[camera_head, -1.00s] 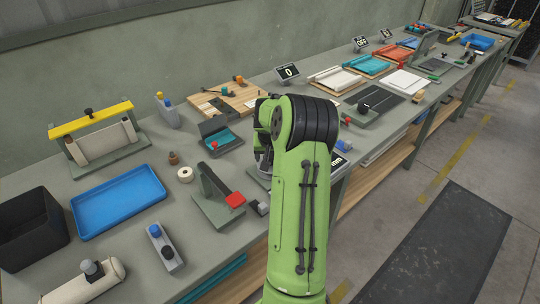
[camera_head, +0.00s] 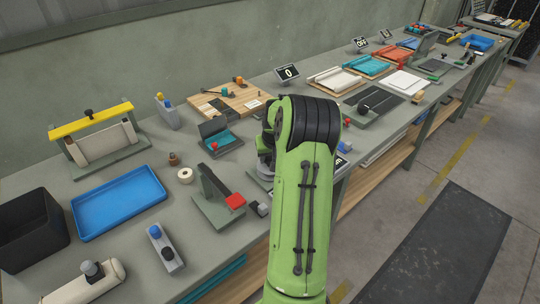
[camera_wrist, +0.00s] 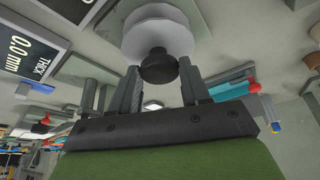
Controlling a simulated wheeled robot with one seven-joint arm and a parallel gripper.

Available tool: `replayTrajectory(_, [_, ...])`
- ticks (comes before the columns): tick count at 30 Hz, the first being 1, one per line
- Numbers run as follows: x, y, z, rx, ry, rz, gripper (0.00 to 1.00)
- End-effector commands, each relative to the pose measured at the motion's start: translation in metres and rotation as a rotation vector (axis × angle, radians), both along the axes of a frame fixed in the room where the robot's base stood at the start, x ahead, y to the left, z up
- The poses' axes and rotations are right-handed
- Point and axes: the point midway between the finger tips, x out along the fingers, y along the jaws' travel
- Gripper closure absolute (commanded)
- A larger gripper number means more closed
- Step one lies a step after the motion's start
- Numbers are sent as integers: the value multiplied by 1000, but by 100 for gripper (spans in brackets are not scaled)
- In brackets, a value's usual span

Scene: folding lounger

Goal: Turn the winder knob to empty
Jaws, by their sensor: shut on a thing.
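In the wrist view, a round black knob (camera_wrist: 158,66) sits at the front of a pale grey and white disc-shaped part (camera_wrist: 157,33). My gripper (camera_wrist: 160,77) has one finger on each side of the black knob and is shut on it. No markings can be read on the knob, so its turn position cannot be told. In the head view, my own green arm hides the gripper and the knob.
A display reading "THICK 0.0 mm" (camera_wrist: 33,48) stands left of the gripper in the wrist view. In the head view, a blue tray (camera_head: 118,200), a red-tipped grey device (camera_head: 218,198) and a wooden board (camera_head: 230,103) lie on the crowded bench.

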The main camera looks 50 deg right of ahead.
Motion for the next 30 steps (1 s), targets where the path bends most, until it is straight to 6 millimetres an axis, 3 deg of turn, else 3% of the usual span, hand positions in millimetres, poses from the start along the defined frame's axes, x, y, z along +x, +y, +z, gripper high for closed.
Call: replayTrajectory(30, [-2,-8,2,1,1,959,84])
